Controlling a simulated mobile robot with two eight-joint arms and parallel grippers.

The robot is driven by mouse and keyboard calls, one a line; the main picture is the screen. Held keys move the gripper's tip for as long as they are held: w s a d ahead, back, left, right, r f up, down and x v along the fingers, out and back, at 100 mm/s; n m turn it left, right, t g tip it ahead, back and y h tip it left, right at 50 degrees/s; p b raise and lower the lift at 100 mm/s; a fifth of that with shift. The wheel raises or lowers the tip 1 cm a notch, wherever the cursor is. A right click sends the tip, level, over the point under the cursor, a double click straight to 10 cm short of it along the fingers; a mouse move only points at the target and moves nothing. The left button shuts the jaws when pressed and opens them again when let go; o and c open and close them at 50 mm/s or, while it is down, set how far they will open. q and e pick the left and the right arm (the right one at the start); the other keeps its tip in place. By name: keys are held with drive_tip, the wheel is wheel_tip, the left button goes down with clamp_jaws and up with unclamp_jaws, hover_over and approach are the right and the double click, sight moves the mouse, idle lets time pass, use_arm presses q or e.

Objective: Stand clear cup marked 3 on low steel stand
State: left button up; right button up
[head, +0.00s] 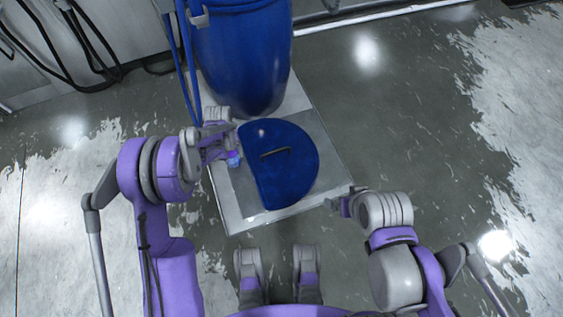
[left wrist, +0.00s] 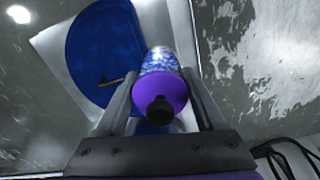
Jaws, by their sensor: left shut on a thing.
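My left gripper (head: 229,148) is shut on a small cup-like thing (head: 233,158) with clear-blue and purple parts, which I take for the cup. In the left wrist view the cup (left wrist: 160,62) sits between both fingers of the gripper (left wrist: 158,76), with a purple round face and a dark knob-like part towards me. No number 3 can be read. The low steel stand (head: 232,211) is a pale square plate on the floor. The cup is over its left part; I cannot tell whether it touches. My right gripper (head: 338,206) is near the stand's right corner, its jaws unclear.
A large blue barrel (head: 243,60) stands on the back of the stand. A blue half-round lid (head: 290,180) with a dark handle lies on its middle, close right of the cup. Bare steel shows along the stand's front and left edges. Blue pipes run beside the barrel.

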use_arm(q)
drive_tip(key=s+d+f+n+b, duration=0.1)
drive_tip(key=s+f+b, duration=0.15)
drive_tip(key=f, duration=0.75)
drive_tip(key=s+f+n+b, duration=0.15)
drive_tip(key=f+b, duration=0.25)
drive_tip(key=f, duration=0.5)
drive_tip(key=b, duration=0.3)
hover_over(247, 199)
wheel_tip(247, 199, down, 11)
drive_tip(key=shift+r, duration=0.1)
use_arm(e)
wheel_tip(247, 199, down, 11)
drive_tip(key=w, duration=0.1)
drive_tip(key=shift+w, duration=0.25)
use_arm(q)
drive_tip(key=shift+s, duration=0.1)
drive_tip(key=o, duration=1.6)
drive_tip(key=shift+f, duration=0.2)
drive_tip(key=shift+r, duration=0.1)
